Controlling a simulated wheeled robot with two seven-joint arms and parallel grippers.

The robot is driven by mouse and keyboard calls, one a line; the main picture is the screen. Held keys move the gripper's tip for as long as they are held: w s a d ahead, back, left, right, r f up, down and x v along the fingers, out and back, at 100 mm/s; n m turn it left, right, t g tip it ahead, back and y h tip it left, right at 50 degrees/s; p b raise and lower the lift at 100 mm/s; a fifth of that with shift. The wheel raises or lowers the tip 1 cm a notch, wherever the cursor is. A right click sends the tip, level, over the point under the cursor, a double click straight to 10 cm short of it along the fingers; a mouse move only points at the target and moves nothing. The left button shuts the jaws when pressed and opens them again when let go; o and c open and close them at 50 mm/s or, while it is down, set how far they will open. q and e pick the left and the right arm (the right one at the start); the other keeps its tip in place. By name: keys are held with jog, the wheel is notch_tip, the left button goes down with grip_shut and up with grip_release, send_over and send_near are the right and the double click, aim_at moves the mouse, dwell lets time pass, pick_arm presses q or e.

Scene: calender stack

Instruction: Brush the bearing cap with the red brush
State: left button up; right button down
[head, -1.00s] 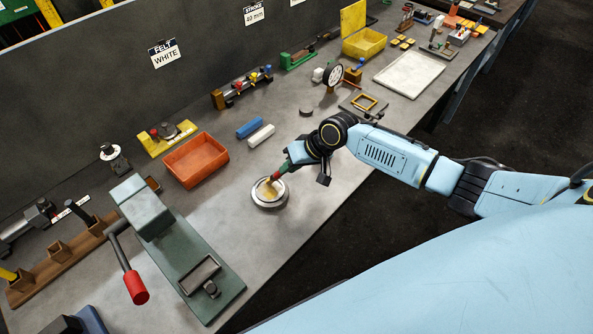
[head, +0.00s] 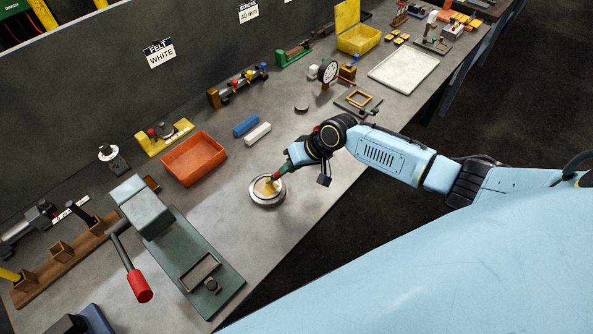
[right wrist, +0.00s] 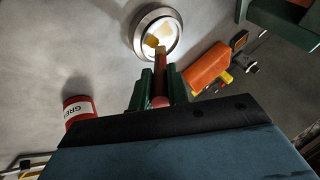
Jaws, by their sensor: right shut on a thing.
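The bearing cap (head: 256,199) is a round silver piece with a raised rim and a pale inner face, lying flat on the grey bench. It shows at the top of the right wrist view (right wrist: 139,42). My right gripper (head: 286,168) is shut on the red brush (head: 280,173), whose red handle stands between the green fingers (right wrist: 158,92) in the right wrist view. The brush is tilted, with its yellow bristles over the cap's inner face; they appear to touch it. My left gripper is not in view.
An orange tray (head: 222,152) and a green press-like fixture with a red-knobbed lever (head: 141,286) stand left of the cap. Blue (head: 245,126) and white blocks (head: 258,134) lie behind. A red can (right wrist: 78,108) is near the gripper. Bench front of the cap is clear.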

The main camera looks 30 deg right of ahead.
jog(key=shift+w+a, duration=0.25)
jog(key=shift+w, duration=0.35)
jog(key=shift+s+d+r+p, duration=0.1)
jog(key=shift+s+d+p, duration=0.1)
jog(key=shift+s+p, duration=0.25)
jog(key=shift+s+d+r+p, duration=0.1)
jog(key=shift+s+d+p, duration=0.1)
jog(key=shift+s+p, duration=0.2)
jog(key=shift+w+a+f+b, duration=0.1)
jog(key=shift+w+a+b, duration=0.1)
jog(key=shift+w+b, duration=0.25)
jog(key=shift+w+a+f+b, duration=0.1)
jog(key=shift+w+a+b, duration=0.05)
jog(key=shift+w+b, duration=0.3)
